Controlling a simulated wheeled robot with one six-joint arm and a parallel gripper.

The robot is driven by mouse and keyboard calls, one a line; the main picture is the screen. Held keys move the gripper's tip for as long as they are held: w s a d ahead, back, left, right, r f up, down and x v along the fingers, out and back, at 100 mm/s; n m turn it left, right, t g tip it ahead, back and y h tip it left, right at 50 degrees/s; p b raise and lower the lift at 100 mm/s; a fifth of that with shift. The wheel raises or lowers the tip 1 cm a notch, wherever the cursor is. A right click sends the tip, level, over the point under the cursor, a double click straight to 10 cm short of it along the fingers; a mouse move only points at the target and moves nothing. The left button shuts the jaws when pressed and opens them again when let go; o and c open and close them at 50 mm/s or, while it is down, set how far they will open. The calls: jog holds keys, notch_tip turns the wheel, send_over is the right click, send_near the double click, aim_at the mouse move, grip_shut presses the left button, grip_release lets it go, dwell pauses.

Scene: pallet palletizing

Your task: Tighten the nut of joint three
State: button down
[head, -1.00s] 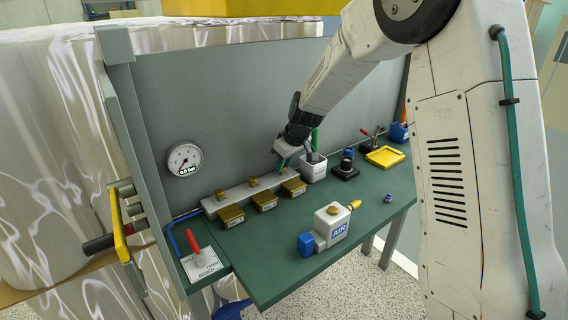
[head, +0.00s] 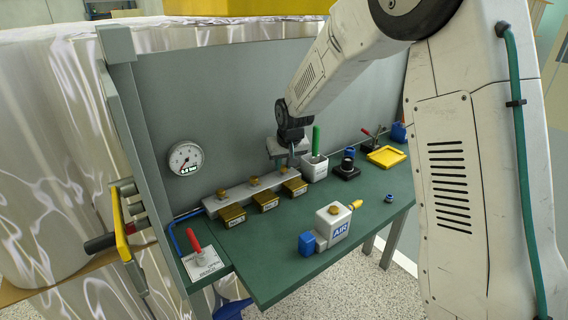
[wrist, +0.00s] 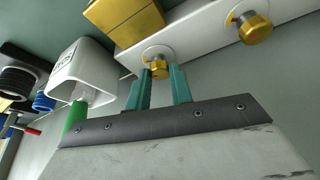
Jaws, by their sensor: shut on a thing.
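A white manifold bar (head: 212,204) on the green bench carries a row of three joints, each with a brass nut on top and a brass block in front. The left nut (head: 221,192) and middle nut (head: 254,181) stand clear. My gripper (head: 291,160) is at the right-hand joint, above its brass block (head: 295,187). In the wrist view, the green fingers of my gripper (wrist: 162,78) are shut on that joint's brass nut (wrist: 159,67), at the fingertips. The fingers partly hide the nut. I cannot tell how tight it is.
A white cup (head: 314,170) with a green-handled tool stands close right of my gripper. A white AIR unit (head: 333,224) sits in front. A gauge (head: 185,158) is on the back panel, and a red lever (head: 194,243) is at left. The front right bench is mostly free.

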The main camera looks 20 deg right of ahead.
jog(key=c, duration=1.2)
grip_release()
jog(key=shift+c, duration=0.2)
jog(key=v, duration=0.7)
jog(key=shift+r, duration=0.4)
jog(key=shift+s, duration=0.2)
